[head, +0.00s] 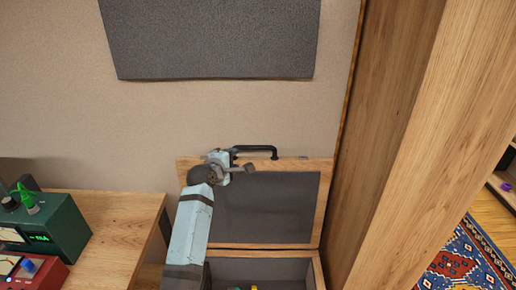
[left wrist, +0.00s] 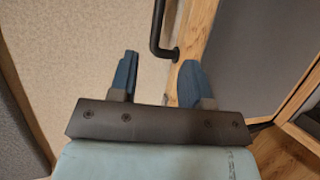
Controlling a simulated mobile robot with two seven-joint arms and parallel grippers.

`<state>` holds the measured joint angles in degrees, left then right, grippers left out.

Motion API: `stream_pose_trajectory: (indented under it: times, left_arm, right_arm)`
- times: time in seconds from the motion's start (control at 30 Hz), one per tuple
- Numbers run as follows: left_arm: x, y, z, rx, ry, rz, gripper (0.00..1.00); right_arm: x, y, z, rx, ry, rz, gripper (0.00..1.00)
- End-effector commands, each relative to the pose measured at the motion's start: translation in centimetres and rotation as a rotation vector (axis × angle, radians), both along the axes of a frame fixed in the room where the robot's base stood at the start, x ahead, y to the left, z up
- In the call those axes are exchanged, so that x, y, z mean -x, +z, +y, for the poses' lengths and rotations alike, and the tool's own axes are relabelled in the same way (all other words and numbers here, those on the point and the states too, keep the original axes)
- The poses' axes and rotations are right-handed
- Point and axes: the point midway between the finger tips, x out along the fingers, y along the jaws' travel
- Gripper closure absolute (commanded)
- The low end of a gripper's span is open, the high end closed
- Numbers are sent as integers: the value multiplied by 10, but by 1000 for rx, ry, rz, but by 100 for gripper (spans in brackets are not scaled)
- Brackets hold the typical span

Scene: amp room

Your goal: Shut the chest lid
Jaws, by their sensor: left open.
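The chest lid (head: 290,205) stands raised, its dark inner panel and wooden frame facing me, above the open chest (head: 298,268). A black bar handle (head: 262,149) is on the lid's top edge. My left gripper (head: 239,161) is at the upper left of the lid, close to the handle's left end. In the left wrist view, my left gripper (left wrist: 159,62) is open with nothing between its blue fingers. The handle (left wrist: 157,30) lies just beyond the fingertips there; whether they touch cannot be told. My right gripper is not in view.
A wooden table (head: 115,225) with a green device (head: 60,228) and a red device (head: 35,272) is at the left. A tall wooden panel (head: 410,130) stands close on the chest's right. Small coloured things lie in the chest. A wall is behind the lid.

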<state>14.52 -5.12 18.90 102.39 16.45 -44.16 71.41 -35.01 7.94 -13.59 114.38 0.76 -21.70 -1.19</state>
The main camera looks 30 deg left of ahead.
Motion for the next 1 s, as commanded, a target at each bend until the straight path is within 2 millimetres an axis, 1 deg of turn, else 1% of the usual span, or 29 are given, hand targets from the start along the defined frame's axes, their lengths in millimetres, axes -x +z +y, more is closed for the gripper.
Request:
stream_pose_trajectory:
  times: [0.07,0.17,0.27,0.5,0.7,0.83,1.0]
  left_arm:
    - [-1,-1,-2,5,-1,2,56]
    - [-9,-3,-2,7,-2,2,56]
    - [-23,-7,-1,6,-2,1,56]
    - [-73,-22,1,4,-2,3,56]
    - [-109,-32,3,3,-2,3,56]
    - [-123,-36,3,3,-3,2,56]
    - [-131,-40,3,3,-2,3,56]
  right_arm:
    - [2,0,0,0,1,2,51]
    - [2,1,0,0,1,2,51]
    - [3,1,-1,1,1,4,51]
    - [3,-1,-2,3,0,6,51]
    - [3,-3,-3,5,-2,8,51]
    - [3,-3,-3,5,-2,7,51]
    - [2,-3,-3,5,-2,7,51]
